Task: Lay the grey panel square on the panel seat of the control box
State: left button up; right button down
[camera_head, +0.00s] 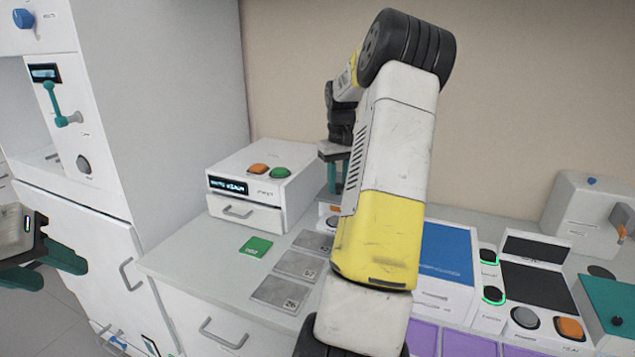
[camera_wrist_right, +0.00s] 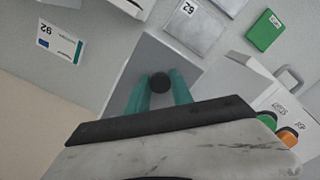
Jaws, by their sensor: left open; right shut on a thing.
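My right gripper (camera_wrist_right: 160,92) is shut on the black knob (camera_wrist_right: 160,82) of a flat grey panel (camera_wrist_right: 148,52), seen in the right wrist view. The panel reaches past the fingers, and its near part is hidden by the gripper. In the head view my right gripper (camera_head: 336,176) is at the back of the counter, partly behind my arm, and the panel cannot be made out there. I cannot tell which housing is the control box, and no panel seat is clearly visible. My left gripper (camera_head: 62,273) is open and empty at the far left, away from the counter.
A white drawer unit (camera_head: 262,184) with orange and green buttons stands at the back left. Grey numbered tiles (camera_head: 280,293) and a green tile (camera_head: 257,246) lie in front. A blue-topped box (camera_head: 446,250), black panels (camera_head: 536,288) and lit buttons are on the right.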

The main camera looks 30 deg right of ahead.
jog(key=w+d, duration=0.6)
jog(key=shift+d+f, duration=0.35)
jog(key=shift+f, duration=1.8)
jog(key=shift+f, duration=0.1)
jog(key=c, duration=1.1)
grip_release()
jog(key=shift+s, duration=0.1)
